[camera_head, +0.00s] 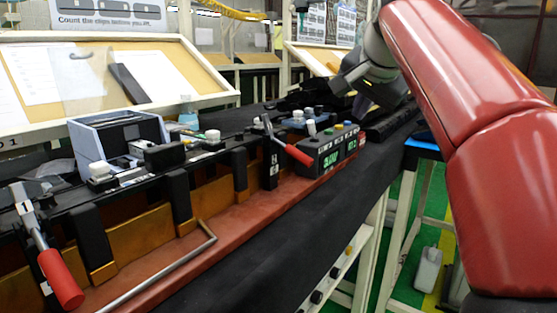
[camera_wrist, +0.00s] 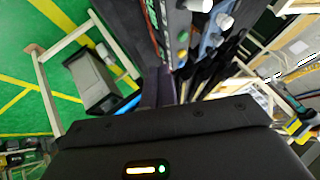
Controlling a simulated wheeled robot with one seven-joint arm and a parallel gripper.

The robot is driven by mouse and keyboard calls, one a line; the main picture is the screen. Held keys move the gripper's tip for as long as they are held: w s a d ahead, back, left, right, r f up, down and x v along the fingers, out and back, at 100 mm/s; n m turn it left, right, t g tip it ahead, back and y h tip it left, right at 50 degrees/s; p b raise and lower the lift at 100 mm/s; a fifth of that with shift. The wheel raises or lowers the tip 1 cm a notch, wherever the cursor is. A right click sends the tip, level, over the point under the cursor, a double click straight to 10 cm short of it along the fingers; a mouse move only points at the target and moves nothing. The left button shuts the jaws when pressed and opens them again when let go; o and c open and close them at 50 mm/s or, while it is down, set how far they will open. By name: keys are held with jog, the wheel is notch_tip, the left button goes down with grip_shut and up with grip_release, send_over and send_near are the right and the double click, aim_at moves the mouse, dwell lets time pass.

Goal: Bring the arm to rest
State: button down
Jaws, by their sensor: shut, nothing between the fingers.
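My red arm (camera_head: 440,70) reaches in from the right side of the head view, its upper part over the far end of the dark bench. My gripper (camera_head: 342,84) is at the end of the grey wrist, small and partly lost against dark things behind it. In the wrist view my gripper (camera_wrist: 160,84) shows as dark fingers beyond the black housing. The fingers are together and hold nothing.
A fixture with red-handled toggle clamps (camera_head: 66,280) runs along the bench. A control box (camera_head: 328,150) with green displays and a grey bin-like box (camera_head: 118,138) stand on it. A blue-topped stand (camera_head: 424,146) is right of the bench. Green floor (camera_head: 405,265) shows between them.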

jog(key=s+f+n+g, duration=0.1)
jog(key=s+f+n, duration=0.3)
jog(key=s+f, duration=0.9)
jog(key=s+f+n+g, duration=0.2)
jog(key=s+f+n, duration=0.2)
jog(key=s+f, duration=0.9)
notch_tip(320, 180, down, 7)
jog(key=shift+s+f+n, duration=0.1)
jog(key=shift+s+n, duration=0.15)
jog(key=shift+n, duration=0.05)
jog(key=shift+a, duration=0.1)
